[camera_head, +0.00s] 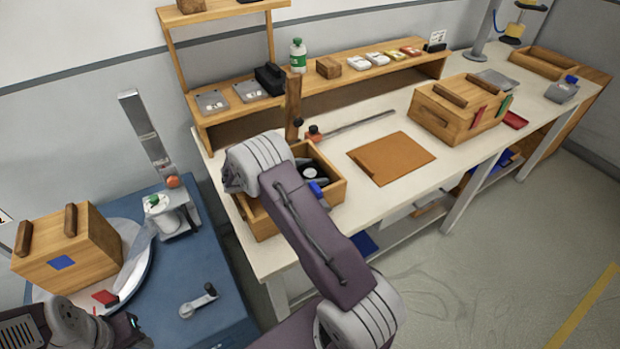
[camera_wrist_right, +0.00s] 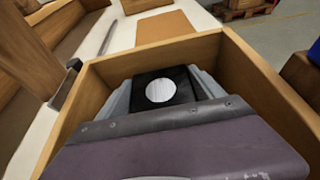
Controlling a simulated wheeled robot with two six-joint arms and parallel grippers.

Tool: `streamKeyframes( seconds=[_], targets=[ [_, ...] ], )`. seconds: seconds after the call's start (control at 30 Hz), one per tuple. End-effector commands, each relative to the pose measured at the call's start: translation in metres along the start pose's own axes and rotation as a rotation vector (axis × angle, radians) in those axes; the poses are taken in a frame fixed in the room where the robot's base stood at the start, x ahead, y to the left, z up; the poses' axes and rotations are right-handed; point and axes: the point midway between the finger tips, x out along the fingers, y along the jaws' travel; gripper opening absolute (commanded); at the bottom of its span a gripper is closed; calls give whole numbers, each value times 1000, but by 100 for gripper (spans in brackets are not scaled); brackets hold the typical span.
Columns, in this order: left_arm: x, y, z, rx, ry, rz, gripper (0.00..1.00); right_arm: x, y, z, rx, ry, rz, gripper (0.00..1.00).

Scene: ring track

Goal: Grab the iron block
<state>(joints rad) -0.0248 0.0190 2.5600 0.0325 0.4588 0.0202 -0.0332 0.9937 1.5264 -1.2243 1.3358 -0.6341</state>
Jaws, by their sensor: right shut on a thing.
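The iron block (camera_wrist_right: 160,91) is black with a pale round disc on its face. It lies inside an open wooden box (camera_head: 332,200) at the near left end of the white workbench. My right gripper (camera_wrist_right: 166,88) reaches down into this box and is shut on the block, with a grey finger on either side. In the head view my right arm covers much of the box, and the block (camera_head: 309,172) shows only in part. How far the block is above the box floor cannot be told. Part of my left arm shows at the lower left, but its fingers do not.
A brown mat (camera_head: 391,158) lies right of the box, with a lidded wooden crate (camera_head: 460,106) beyond. A wooden post (camera_head: 293,107) stands behind the box, near a long rod (camera_head: 355,124). A shelf (camera_head: 400,72) runs along the back. A blue table (camera_head: 205,265) stands left.

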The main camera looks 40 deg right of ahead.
Motion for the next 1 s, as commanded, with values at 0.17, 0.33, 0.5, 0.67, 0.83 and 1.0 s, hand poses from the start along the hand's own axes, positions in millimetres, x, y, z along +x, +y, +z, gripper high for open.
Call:
streamKeyframes(
  seconds=[0.17, 0.33, 0.5, 0.67, 0.83, 1.0],
  targets=[
    [0, 0, 0, 0, 0, 0, 36, -1, 1, 2, 2, -1, 1, 4],
    [-1, 0, 0, 0, 0, 0, 36, -10, 1, 12, 5, -1, 2, 4],
    [-5, 0, 0, 0, 0, 0, 36, -21, 1, 41, 6, -2, 3, 4],
    [-8, 0, -1, 0, 0, 0, 36, -33, 1, 70, 6, -2, 3, 4],
    [-10, 0, -1, 0, 0, 0, 36, -42, 1, 91, 5, -1, 2, 4],
    [-12, 0, -1, 0, 0, 0, 36, -49, 0, 108, 4, -2, 1, 4]
  ],
)
